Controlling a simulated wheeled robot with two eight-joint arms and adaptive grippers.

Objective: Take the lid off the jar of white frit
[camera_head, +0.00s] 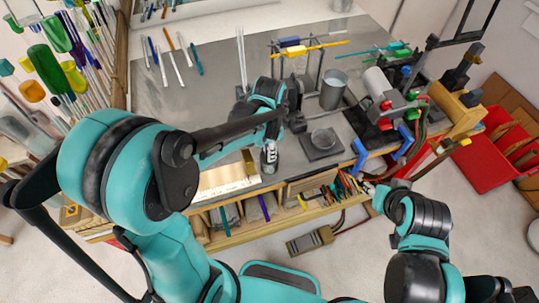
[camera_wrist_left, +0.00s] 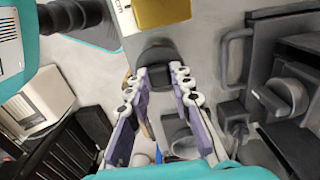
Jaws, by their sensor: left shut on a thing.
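My left gripper (camera_head: 269,153) reaches down at the front edge of the grey bench, left of a dark square plate. In the left wrist view its two fingers (camera_wrist_left: 158,75) are closed on a dark rounded piece, which looks like the jar's lid (camera_wrist_left: 158,50). The jar and the white frit cannot be made out; the gripper and arm cover that spot. I cannot tell whether the lid touches the jar. My right gripper (camera_head: 370,188) is small beside the bench's front right corner, and its fingers are unclear.
A brass-coloured plate (camera_head: 228,178) lies to the left. The bench's left middle is mostly clear. A red bin (camera_head: 490,155) stands right.

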